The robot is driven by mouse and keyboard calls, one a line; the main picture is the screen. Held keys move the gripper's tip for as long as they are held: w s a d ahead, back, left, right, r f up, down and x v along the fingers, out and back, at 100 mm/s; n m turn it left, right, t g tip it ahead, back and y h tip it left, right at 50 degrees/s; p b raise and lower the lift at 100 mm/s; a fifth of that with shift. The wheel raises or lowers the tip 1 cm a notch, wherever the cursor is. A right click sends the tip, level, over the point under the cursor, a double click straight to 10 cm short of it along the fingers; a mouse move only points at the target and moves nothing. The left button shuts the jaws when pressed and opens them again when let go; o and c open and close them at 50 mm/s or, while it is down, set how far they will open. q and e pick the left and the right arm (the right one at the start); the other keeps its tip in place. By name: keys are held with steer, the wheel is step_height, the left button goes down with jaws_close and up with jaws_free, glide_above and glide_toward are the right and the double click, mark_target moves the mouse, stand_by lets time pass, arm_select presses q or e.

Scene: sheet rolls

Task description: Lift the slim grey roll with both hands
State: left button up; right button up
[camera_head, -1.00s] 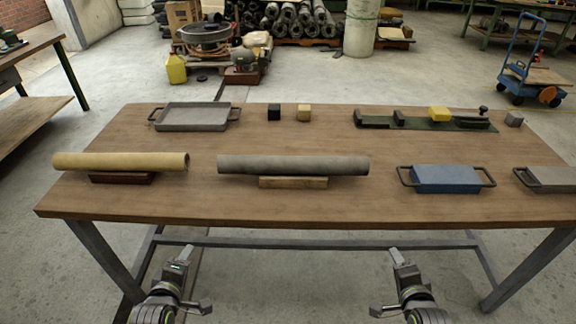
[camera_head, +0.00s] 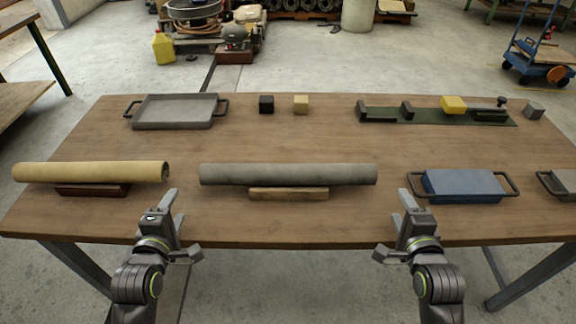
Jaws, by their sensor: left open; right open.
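The slim grey roll (camera_head: 288,174) lies level across a light wooden block (camera_head: 289,194) near the front of the table, with both ends overhanging the block. My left gripper (camera_head: 181,222) is open and empty, in front of and to the left of the roll's left end. My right gripper (camera_head: 396,225) is open and empty, in front of and to the right of the roll's right end. Neither gripper touches the roll.
A tan roll (camera_head: 90,172) on a dark red block (camera_head: 92,190) lies to the left. A blue handled box (camera_head: 462,186) and a grey handled box (camera_head: 562,184) are to the right. A grey tray (camera_head: 174,112), small cubes and a green board (camera_head: 430,121) stand further back on the table (camera_head: 300,140).

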arm_select(q)
steer(key=shift+s+r, duration=0.2)
steer(key=shift+s, duration=0.2)
arm_select(e)
steer(key=shift+s+r, duration=0.2)
steer(key=shift+s, duration=0.2)
arm_select(q)
steer(key=x, duration=1.4)
steer(key=shift+w, duration=0.1)
arm_select(e)
steer(key=x, duration=1.4)
steer(key=shift+w, duration=0.1)
arm_select(q)
steer(key=shift+w+d+f, duration=0.1)
steer(key=shift+w+d, duration=0.05)
steer(key=shift+d, duration=0.2)
arm_select(e)
steer(key=shift+w+a+f, duration=0.1)
steer(key=shift+w+a, duration=0.05)
steer(key=shift+a, duration=0.2)
arm_select(q)
steer(key=shift+d, duration=0.4)
arm_select(e)
steer(key=shift+a, duration=0.4)
arm_select(q)
steer(key=shift+d, duration=0.5)
arm_select(e)
steer(key=shift+a, duration=0.5)
